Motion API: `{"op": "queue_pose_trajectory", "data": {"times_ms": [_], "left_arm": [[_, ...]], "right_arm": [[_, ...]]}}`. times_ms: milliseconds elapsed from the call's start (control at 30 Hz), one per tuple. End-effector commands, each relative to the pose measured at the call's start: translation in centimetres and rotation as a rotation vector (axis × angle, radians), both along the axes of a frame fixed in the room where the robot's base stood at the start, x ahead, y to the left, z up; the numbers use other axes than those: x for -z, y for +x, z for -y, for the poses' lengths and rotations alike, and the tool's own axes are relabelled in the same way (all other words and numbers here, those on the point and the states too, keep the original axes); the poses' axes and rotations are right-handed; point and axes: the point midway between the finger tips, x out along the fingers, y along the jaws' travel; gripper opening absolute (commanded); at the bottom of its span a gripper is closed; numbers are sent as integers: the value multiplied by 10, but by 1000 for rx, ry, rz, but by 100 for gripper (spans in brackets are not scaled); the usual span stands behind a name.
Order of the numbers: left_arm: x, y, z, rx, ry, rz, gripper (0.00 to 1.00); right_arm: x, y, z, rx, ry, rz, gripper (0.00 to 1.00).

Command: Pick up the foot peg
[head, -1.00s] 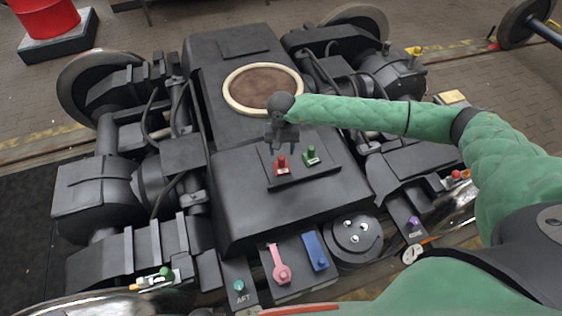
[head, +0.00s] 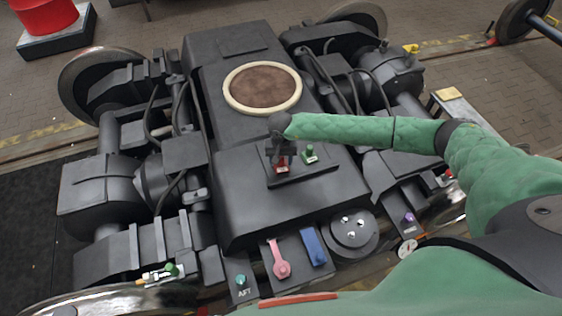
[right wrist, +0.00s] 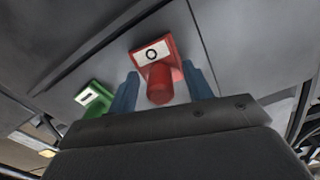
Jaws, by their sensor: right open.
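Two small upright pegs, one red (head: 282,169) and one green (head: 309,153), stand on a dark plate on top of the bogie's middle. I cannot tell from a readable label which is the foot peg. In the right wrist view the red peg (right wrist: 159,84) has a square base with a white, ring-marked label. The green peg (right wrist: 95,100) is to its left, with a dash-marked label. My right gripper (head: 281,157) is open, its two blue fingers (right wrist: 163,85) on either side of the red peg, with gaps visible. It partly hides the red peg in the head view. My left gripper is out of view.
A pink handle (head: 280,262), a blue block (head: 314,246) and a teal knob (head: 241,281) sit on the bogie's near end, beside a round dark disc (head: 355,234). A purple knob (head: 409,218) is at right. Hoses and housings flank the middle.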

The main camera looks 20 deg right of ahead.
Motion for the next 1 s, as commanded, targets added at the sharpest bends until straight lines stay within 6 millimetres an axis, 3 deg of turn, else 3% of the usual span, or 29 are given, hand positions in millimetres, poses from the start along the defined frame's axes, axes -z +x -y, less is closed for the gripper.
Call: {"op": "queue_pose_trajectory", "data": {"times_ms": [233,367,767,1000], "left_arm": [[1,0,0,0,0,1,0],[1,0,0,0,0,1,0],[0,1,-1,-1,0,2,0],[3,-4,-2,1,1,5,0]], "right_arm": [[1,0,0,0,0,0,48],[1,0,0,0,0,0,23],[-2,0,0,0,0,1,22],[-31,1,1,-1,-1,3,22]]}}
